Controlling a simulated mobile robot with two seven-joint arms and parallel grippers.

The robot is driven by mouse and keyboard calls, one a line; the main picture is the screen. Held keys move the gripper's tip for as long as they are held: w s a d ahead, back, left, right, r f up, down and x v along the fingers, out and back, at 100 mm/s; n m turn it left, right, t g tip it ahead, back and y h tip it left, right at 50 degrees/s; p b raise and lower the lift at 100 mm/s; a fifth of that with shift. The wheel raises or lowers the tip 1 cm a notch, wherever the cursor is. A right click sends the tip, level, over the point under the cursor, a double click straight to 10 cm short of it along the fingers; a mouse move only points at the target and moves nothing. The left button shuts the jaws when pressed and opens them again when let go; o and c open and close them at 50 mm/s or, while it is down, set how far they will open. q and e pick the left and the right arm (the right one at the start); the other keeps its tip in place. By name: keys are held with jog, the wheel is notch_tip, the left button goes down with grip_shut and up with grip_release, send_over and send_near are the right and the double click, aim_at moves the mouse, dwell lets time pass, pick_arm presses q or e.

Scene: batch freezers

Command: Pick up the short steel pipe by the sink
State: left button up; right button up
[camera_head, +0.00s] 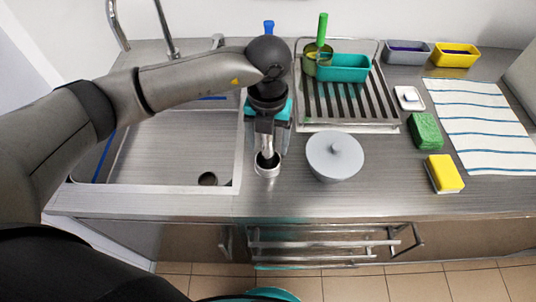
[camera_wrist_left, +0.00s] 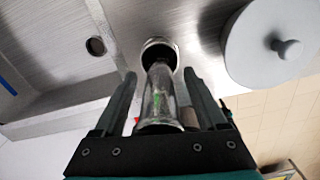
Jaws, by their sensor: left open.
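The short steel pipe (camera_wrist_left: 160,98) is a shiny upright cylinder at the right edge of the sink. Its lower end meets a wider steel cup or ring (camera_head: 267,168) with a dark opening; I cannot tell if the two are joined. The ring also shows in the left wrist view (camera_wrist_left: 160,48). My left gripper (camera_head: 266,142) points down over the pipe. In the left wrist view its two fingers (camera_wrist_left: 160,88) are apart, one on each side of the pipe, with gaps visible. In the head view the gripper hides the pipe's upper part. My right gripper is out of view.
The sink basin (camera_head: 180,150) is left of the pipe. A grey lidded pot (camera_head: 335,157) stands close on the right. Behind it is a drying rack (camera_head: 345,128) with a teal container (camera_head: 342,68). A yellow sponge (camera_head: 444,173) and green sponge (camera_head: 426,131) lie further right.

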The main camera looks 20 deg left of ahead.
pick_arm(q)
jog(key=c, duration=1.1)
jog(key=shift+c, duration=0.2)
